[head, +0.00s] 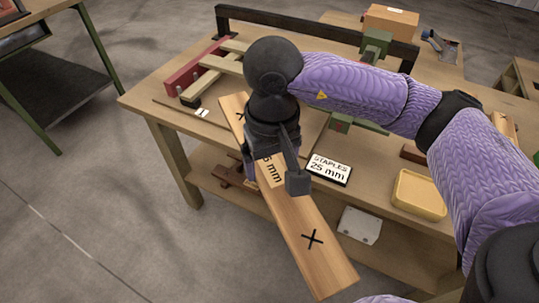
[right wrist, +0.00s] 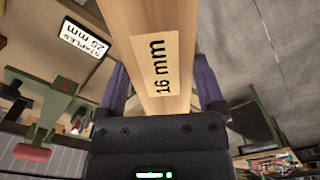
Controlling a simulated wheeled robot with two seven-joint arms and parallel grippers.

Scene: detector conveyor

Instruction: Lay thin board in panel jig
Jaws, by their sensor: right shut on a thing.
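A long wooden board (head: 297,225) with black crosses and a "16 mm" label hangs at a slant over the front edge of the workbench (head: 160,103). My right gripper (head: 271,173) is shut on its middle; in the right wrist view the board (right wrist: 150,18) runs between the fingers (right wrist: 162,88). Light wooden bars (head: 213,76) beside a red block (head: 190,73) lie at the bench's back left and look like the jig; I cannot be sure. My right arm and the board hide part of the bench. My left gripper is out of view.
A "STAPLES 25 mm" sign (head: 328,169) and a yellow tray (head: 420,194) are on the bench to the right. A black rail (head: 300,31) runs along the back, near a green device (head: 376,45) and a cardboard box (head: 390,24).

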